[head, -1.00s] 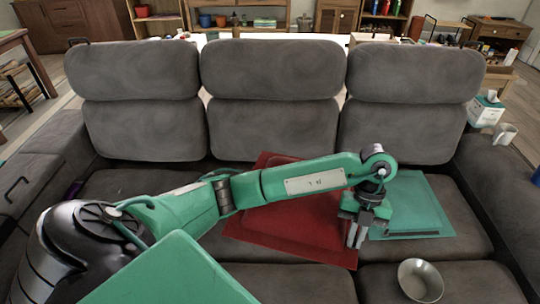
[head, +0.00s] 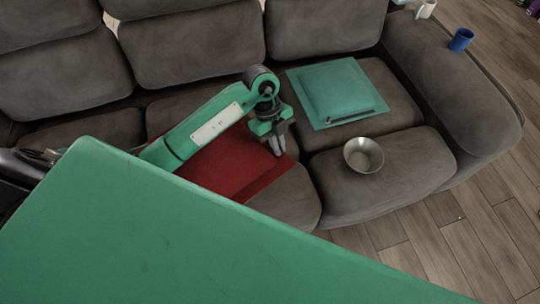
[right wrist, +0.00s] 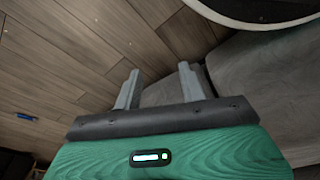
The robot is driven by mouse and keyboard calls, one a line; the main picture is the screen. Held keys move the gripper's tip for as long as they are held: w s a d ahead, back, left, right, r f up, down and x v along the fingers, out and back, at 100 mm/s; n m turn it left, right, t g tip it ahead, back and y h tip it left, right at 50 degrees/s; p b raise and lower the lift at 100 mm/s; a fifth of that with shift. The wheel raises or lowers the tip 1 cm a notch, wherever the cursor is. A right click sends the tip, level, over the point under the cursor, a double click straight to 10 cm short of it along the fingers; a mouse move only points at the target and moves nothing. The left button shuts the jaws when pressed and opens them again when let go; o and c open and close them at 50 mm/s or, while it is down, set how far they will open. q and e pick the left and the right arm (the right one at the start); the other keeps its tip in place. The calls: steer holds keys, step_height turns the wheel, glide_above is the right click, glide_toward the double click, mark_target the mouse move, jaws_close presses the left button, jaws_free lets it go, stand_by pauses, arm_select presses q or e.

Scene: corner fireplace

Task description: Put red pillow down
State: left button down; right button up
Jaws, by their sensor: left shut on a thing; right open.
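The red pillow (head: 232,165) lies flat on the middle seat of the grey sofa, partly hidden under my left arm. My left gripper (head: 278,149) points down at the pillow's right edge, its fingers shut on that edge. My right gripper (right wrist: 160,90) shows in the right wrist view, its two fingers apart with nothing between them. A green plate of my own body hides the lower left of the head view.
A green pillow (head: 335,88) with a dark bar-like item (head: 349,116) lies on the right seat. A metal bowl (head: 363,155) sits at that seat's front. A blue mug (head: 461,40) and a white mug (head: 425,8) stand by the right armrest. Wooden floor (head: 450,228) is clear.

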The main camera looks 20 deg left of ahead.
mark_target(268, 143)
arm_select(q)
step_height(268, 143, down, 16)
steer(key=shift+r+b, duration=0.1)
steer(key=shift+b, duration=0.7)
steer(key=shift+f, duration=0.25)
arm_select(e)
steer(key=r, duration=0.3)
steer(key=w+r, duration=0.1)
steer(key=r, duration=0.1)
steer(key=shift+a+r, duration=0.3)
steer(key=shift+a, duration=0.05)
arm_select(q)
steer(key=c, duration=1.7)
jaws_free()
steer(key=shift+o, duration=0.7)
arm_select(e)
steer(key=shift+f, duration=0.15)
arm_select(q)
steer(key=p+v, duration=0.1)
steer(key=v, duration=0.9)
steer(key=shift+a+r, duration=0.2)
steer(key=shift+r, duration=0.15)
steer(key=shift+w+a+r, duration=0.15)
steer(key=shift+a+r, duration=0.05)
steer(key=shift+r, duration=0.4)
arm_select(e)
steer(key=shift+s+f, duration=0.15)
steer(key=shift+f, duration=0.8)
